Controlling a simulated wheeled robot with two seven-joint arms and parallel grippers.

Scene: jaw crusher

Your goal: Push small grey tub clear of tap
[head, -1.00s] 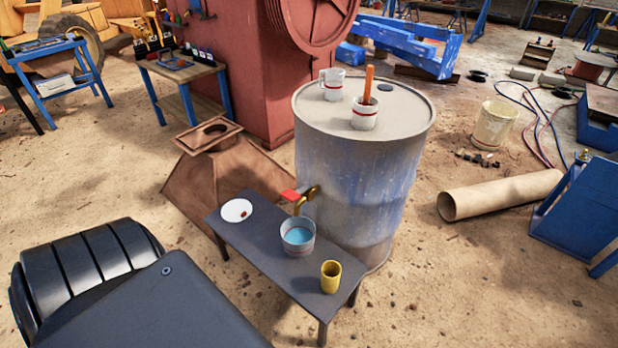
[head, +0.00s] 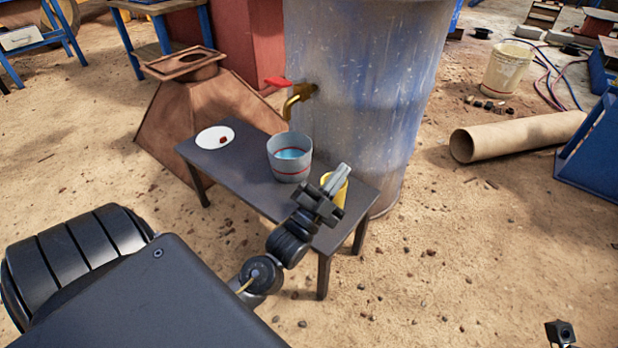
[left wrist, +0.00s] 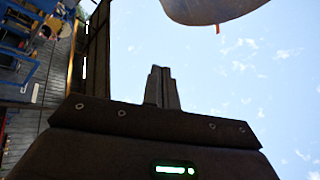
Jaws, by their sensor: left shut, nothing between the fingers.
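The small grey tub (head: 288,169) with a red stripe and blue liquid stands upright on a dark low table (head: 235,170). The brass tap (head: 298,97) with a red handle sticks out of the drum just above and behind it, its spout over the tub's back side. My left gripper (head: 341,173) is shut and empty, over the table to the right of the tub and apart from it, hiding part of a yellow cup (head: 343,192). In the left wrist view its closed fingers (left wrist: 162,88) point at open sky. A dark piece at the lower right edge looks like my right gripper (head: 561,334).
The big blue-grey drum (head: 365,100) stands close behind the table. A rusty hopper (head: 195,110) is behind left.

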